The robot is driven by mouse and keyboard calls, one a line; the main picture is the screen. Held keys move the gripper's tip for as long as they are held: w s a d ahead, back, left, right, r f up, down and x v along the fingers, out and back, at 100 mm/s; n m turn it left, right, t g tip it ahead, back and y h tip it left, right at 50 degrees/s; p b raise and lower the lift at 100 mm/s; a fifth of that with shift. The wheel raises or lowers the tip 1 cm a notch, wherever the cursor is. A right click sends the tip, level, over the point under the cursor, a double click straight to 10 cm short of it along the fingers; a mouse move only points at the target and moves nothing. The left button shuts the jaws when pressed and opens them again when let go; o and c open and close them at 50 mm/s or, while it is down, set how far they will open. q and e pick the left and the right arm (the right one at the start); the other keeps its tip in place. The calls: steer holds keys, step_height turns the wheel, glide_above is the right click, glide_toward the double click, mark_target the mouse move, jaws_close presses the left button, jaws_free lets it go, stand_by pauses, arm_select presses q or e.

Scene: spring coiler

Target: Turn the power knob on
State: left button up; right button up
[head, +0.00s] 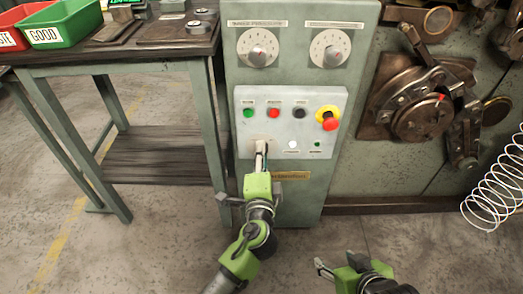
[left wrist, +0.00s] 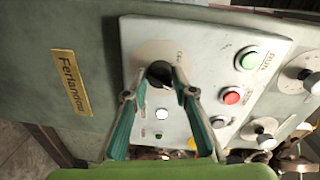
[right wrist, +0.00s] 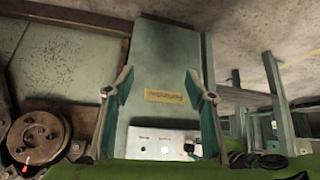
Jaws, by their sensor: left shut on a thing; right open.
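The power knob (left wrist: 158,74) is a small black knob on a round beige plate, low on the light grey control panel (head: 295,105). My left gripper (head: 261,152) reaches it from below in the head view, and its fingers cover most of the knob there. In the left wrist view my left gripper (left wrist: 158,90) has one finger on each side of the knob and is shut on it. My right gripper (head: 335,262) is open and empty, low in front of the machine and apart from it.
The panel carries a green button (head: 248,112), a red button (head: 274,113), a black button (head: 299,112) and a red emergency stop (head: 328,118). Two dials sit above. A work table (head: 110,55) stands left; coiler parts (head: 420,115) and a wire spring (head: 497,190) are right.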

arm_select(q)
steer(key=shift+d+r+m+p, duration=0.1)
steer(key=shift+m+p, duration=1.1)
steer(key=shift+m, duration=0.6)
arm_select(e)
steer(key=s+d+f+g+h, duration=0.1)
steer(key=s+g, duration=0.3)
steer(key=s, duration=0.4)
steer(key=shift+s+d+f, duration=0.15)
steer(key=shift+d, duration=0.6)
arm_select(q)
steer(key=shift+o, duration=0.2)
steer(key=o, duration=1.1)
steer(key=s, duration=1.2)
steer(key=shift+r, duration=0.3)
